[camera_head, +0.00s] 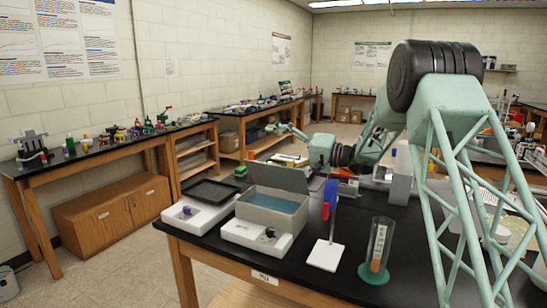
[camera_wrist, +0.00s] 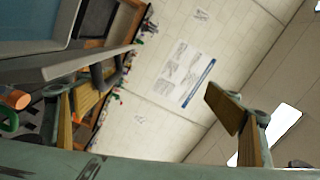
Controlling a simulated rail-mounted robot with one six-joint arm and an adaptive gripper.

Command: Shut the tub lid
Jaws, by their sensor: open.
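The tub (camera_head: 268,213) is a grey box with a blue inside on the black table, in front of my arm. Its grey lid (camera_head: 278,176) stands open, tilted up from the back edge. My gripper (camera_head: 278,130) is above and behind the lid in the head view, with its fingers pointing left, apart and empty. In the wrist view, my gripper (camera_wrist: 160,88) shows two widely spread fingers with yellowish pads. A grey rim with a blue area, apparently the tub (camera_wrist: 35,28), fills the upper left, and a thin grey panel, possibly the lid (camera_wrist: 88,64), crosses near the left finger.
A blue-and-red upright on a white base (camera_head: 325,255) and a green-based cylinder (camera_head: 378,250) stand to the right. The front table edge is near.

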